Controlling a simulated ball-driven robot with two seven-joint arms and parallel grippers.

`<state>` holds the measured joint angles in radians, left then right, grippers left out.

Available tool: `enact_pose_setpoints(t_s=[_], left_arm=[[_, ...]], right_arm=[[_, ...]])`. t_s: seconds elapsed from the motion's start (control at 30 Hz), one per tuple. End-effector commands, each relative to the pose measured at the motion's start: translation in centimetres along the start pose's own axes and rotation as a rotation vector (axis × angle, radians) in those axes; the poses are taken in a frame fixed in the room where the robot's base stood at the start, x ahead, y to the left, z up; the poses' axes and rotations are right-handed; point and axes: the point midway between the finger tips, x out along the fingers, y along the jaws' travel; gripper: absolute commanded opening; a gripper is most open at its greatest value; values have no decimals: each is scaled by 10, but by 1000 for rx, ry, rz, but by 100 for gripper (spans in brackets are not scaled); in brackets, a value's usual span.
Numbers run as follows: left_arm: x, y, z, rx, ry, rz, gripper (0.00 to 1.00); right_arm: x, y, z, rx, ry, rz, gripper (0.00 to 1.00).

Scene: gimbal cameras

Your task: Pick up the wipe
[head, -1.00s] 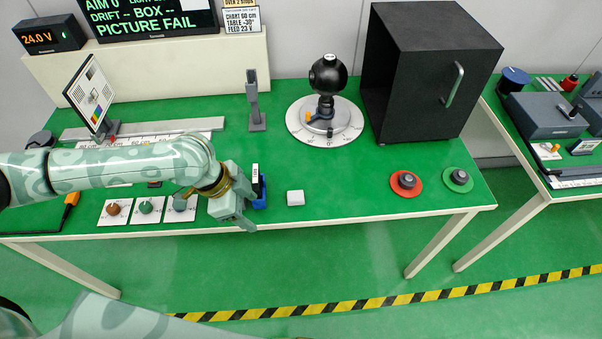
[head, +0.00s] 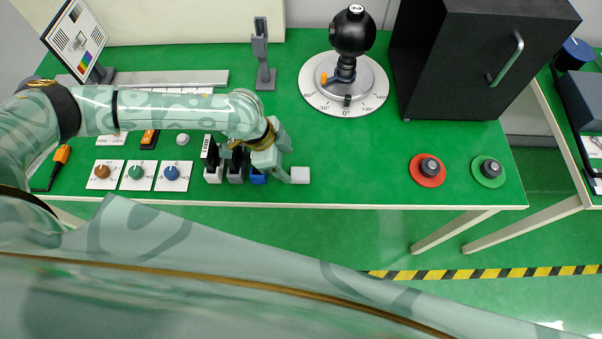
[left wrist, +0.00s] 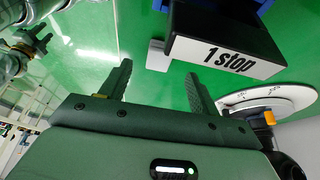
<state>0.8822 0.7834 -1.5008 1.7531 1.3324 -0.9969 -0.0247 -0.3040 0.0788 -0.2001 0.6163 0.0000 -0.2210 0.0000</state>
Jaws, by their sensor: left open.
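The wipe, a small white block (head: 300,175), lies on the green table near its front edge. My left gripper (head: 274,170) is open and empty just left of it, pointing down, its near finger close to or touching the wipe's left side. In the left wrist view the wipe (left wrist: 157,57) shows ahead of the gap between the two open fingers (left wrist: 158,80), partly hidden by a black plate. What looks like my right gripper (left wrist: 32,42) shows small at the left of that view; its jaws are unclear.
A black plate marked "1 stop" (left wrist: 230,52) stands close by the left fingers. Grey and blue holders (head: 258,178) stand just left of the wipe. A dial with a black ball (head: 352,32) stands behind. The table right of the wipe is clear up to a red-ringed knob (head: 428,168).

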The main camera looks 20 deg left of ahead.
Motion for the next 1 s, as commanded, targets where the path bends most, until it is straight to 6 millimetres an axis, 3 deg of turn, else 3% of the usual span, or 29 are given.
enact_pose_setpoints(t_s=[0.17, 0.4, 0.7, 0.73, 0.9, 1.0], left_arm=[[15, 0, -1, 1, 0, 0, 62], [54, -2, -3, 1, -1, 1, 62], [60, -2, -4, 1, 1, -1, 62], [60, -2, -4, 1, 1, -1, 59], [60, -2, -4, 1, 1, -1, 14], [60, -2, -4, 1, 1, 0, 14]], right_arm=[[6, 1, -6, 0, 9, 1, 37], [21, 0, -1, 0, 1, -2, 37], [22, -1, 0, 1, -1, -2, 37], [22, -1, 0, 1, -1, -2, 37], [21, -1, 1, 1, -3, -2, 37], [22, -1, 1, 1, -3, -2, 37]])
